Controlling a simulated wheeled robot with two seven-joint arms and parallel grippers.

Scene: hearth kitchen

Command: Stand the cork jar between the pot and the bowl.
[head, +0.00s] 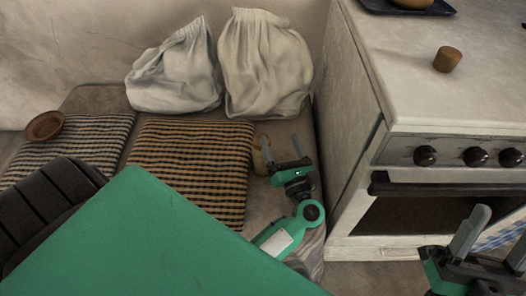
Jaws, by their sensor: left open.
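My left gripper (286,155) is open, its two fingers apart over the bench. A tan rounded object (259,158) stands just left of its fingers, partly hidden by them; it may be the cork jar or the pot, I cannot tell which. A reddish-brown clay bowl (45,125) sits tilted at the far left, on the edge of the left striped cushion. A small brown cylinder (447,59) stands on the white stove top. My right gripper (492,245) is at the lower right in front of the oven, its fingers apart, seemingly empty.
Two striped cushions (190,165) lie on the bench, with two pale cloth sacks (264,62) behind them against the wall. The white stove (350,110) rises to the right of the bench. A dark tray (375,6) bears a brown object at the top edge.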

